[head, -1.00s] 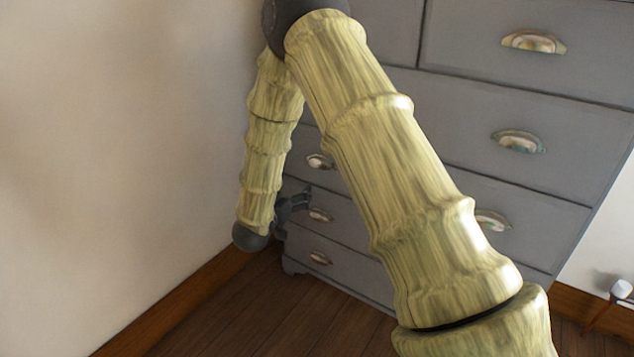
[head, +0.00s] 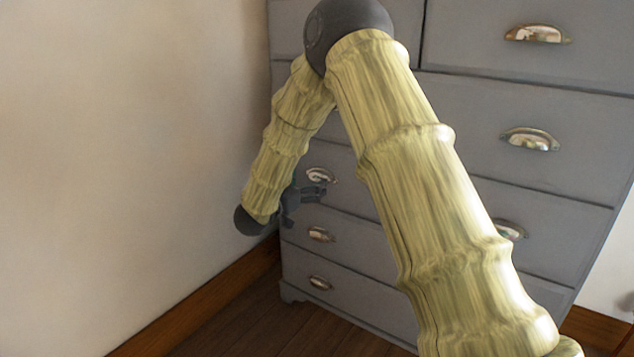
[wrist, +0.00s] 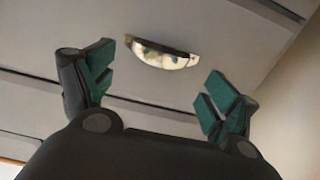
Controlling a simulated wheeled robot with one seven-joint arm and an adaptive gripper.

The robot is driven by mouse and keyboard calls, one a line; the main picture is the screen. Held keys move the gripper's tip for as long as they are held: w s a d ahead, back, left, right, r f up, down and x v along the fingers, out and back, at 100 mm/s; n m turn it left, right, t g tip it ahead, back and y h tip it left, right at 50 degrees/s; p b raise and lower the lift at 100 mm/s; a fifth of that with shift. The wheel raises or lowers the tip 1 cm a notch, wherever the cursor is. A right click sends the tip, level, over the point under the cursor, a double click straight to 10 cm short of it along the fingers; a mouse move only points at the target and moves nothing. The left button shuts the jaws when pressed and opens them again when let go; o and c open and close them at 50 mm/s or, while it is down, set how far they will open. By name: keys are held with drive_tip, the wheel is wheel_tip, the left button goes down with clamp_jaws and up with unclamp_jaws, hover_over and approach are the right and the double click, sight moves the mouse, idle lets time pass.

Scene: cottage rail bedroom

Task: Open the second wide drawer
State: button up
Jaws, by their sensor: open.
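The grey dresser has wide drawers below a row of smaller ones. The second wide drawer (head: 437,205) is shut and partly hidden behind my arm. Its left cup handle (head: 320,175) and right cup handle (head: 510,229) show in the head view. My gripper (head: 308,195) is open and empty, close to the left handle, just below it in the picture. In the wrist view a metal cup handle (wrist: 163,54) lies ahead, between and slightly above my open green-padded fingers (wrist: 160,85). I see no contact with it.
A plain wall (head: 130,150) stands close on the left, with a wooden baseboard (head: 215,300). Lower drawers have handles (head: 320,234) below my gripper. Dark wood floor (head: 250,335) is visible in front of the dresser.

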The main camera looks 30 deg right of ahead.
sight(316, 177)
drive_tip(key=shift+b+x, duration=0.75)
drive_tip(key=shift+x, duration=2)
drive_tip(key=c, duration=1.2)
drive_tip(key=shift+a, duration=0.1)
